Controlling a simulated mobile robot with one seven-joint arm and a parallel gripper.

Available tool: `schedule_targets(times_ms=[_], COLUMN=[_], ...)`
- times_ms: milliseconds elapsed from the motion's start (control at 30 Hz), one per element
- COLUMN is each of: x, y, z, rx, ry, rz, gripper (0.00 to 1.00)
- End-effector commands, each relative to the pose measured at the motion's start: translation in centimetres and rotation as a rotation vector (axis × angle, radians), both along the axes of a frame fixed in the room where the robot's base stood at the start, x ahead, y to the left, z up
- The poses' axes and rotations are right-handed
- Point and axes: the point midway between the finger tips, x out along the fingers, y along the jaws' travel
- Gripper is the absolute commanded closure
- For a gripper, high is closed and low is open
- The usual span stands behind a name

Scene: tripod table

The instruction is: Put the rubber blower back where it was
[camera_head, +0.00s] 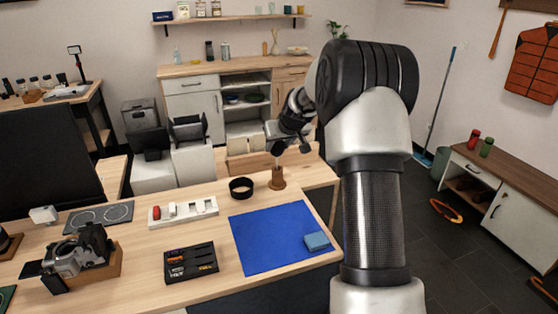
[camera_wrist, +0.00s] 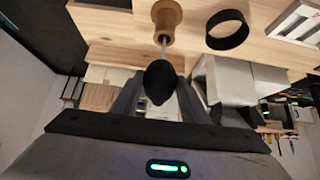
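The rubber blower, a black bulb (camera_wrist: 160,82) with a thin pale nozzle, is between my gripper's fingers in the wrist view. My gripper (camera_wrist: 160,88) has a dark finger against each side of the bulb. In the head view my gripper (camera_head: 283,139) is above the round wooden stand (camera_head: 277,180), with the pale nozzle (camera_head: 278,160) pointing down at it. The stand also shows in the wrist view (camera_wrist: 168,14). The nozzle tip meets the stand's top in both views; I cannot tell how far it is inserted. The bulb is mostly hidden in the head view.
A black ring (camera_head: 241,188) stands just left of the stand. A white tray (camera_head: 182,211) holds a red item. A blue mat (camera_head: 270,235) carries a small blue block (camera_head: 317,241). A black tool tray (camera_head: 191,262) and a camera (camera_head: 80,252) are further left.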

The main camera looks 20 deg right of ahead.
Motion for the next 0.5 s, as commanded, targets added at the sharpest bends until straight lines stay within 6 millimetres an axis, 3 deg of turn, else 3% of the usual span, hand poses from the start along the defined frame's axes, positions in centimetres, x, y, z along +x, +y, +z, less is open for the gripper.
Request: schedule_targets(times_ms=[300, 500], x=[-0.1, 0.0], y=[-0.1, -0.1], z=[-4.6, -4.6], rx=[0.0, -0.001], ry=[0.002, 0.0], rz=[-0.001, -0.001], gripper=[0.63, 0.63])
